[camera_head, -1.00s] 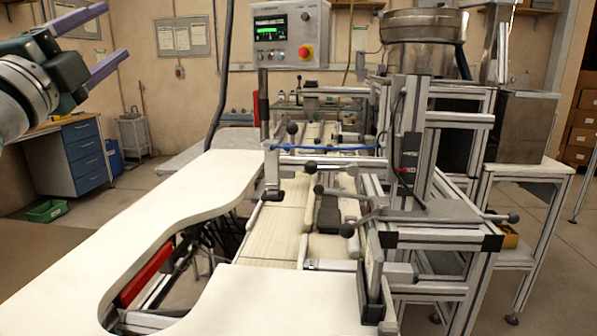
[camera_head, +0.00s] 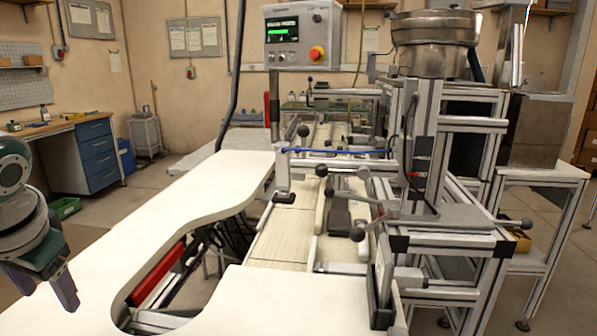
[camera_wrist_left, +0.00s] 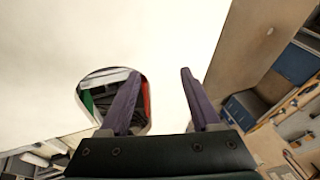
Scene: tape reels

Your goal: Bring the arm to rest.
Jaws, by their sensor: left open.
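My left gripper (camera_head: 45,290) is low at the left edge of the head view, its fingers pointing down at the left end of the white table (camera_head: 165,220). In the left wrist view its two purple fingers (camera_wrist_left: 155,103) stand wide apart with nothing between them. The white table top fills much of that view. I cannot tell the exact gap between the fingers and the table. My right gripper is not in view.
A machine frame with a conveyor (camera_head: 280,250) and black-knobbed levers stands right of the table. A control panel (camera_head: 301,35) with a red button rises behind. A blue drawer cabinet (camera_head: 95,150) and green bin (camera_head: 65,207) are at the back left.

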